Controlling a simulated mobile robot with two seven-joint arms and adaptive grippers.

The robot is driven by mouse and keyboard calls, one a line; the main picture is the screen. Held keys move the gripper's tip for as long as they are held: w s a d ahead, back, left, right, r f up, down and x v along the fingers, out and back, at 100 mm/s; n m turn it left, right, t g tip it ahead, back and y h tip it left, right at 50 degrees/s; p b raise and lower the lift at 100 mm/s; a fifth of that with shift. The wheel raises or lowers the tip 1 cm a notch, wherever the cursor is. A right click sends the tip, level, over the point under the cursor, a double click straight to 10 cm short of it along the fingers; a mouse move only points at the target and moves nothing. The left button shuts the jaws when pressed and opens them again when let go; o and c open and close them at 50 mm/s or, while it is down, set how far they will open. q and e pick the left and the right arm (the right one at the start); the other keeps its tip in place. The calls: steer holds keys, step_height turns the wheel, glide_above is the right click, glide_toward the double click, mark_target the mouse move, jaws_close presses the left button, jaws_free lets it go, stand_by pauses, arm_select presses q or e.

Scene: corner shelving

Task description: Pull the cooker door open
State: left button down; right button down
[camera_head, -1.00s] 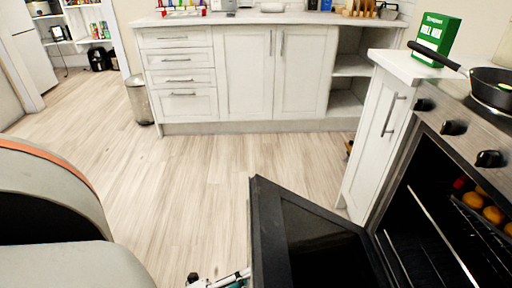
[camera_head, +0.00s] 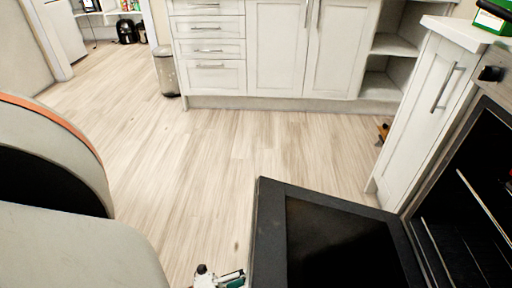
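The cooker door (camera_head: 336,243) is swung down and stands well open, a black frame with a dark glass panel. Its left edge reaches out over the floor. The cooker's dark inside (camera_head: 470,190) shows at the right, with metal rack rails in it. One gripper (camera_head: 218,278) shows only in part at the bottom edge, just left of the door's outer edge. I cannot tell whether it touches the door or whether its fingers are open, and its arm is out of frame, so I cannot tell which side it belongs to.
A cooker knob (camera_head: 491,74) sits above the opening. A white cabinet (camera_head: 428,110) with a bar handle adjoins the cooker. White drawers and cupboards (camera_head: 275,50) line the back, with a bin (camera_head: 167,72) beside them. The wooden floor (camera_head: 190,170) between is clear.

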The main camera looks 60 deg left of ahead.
arm_select(q)
steer(key=shift+a+f, duration=0.15)
steer(key=shift+f, duration=0.2)
steer(key=c, duration=2)
jaws_free()
steer(key=shift+o, duration=0.2)
steer(key=v, duration=1.2)
steer(key=shift+s, duration=0.15)
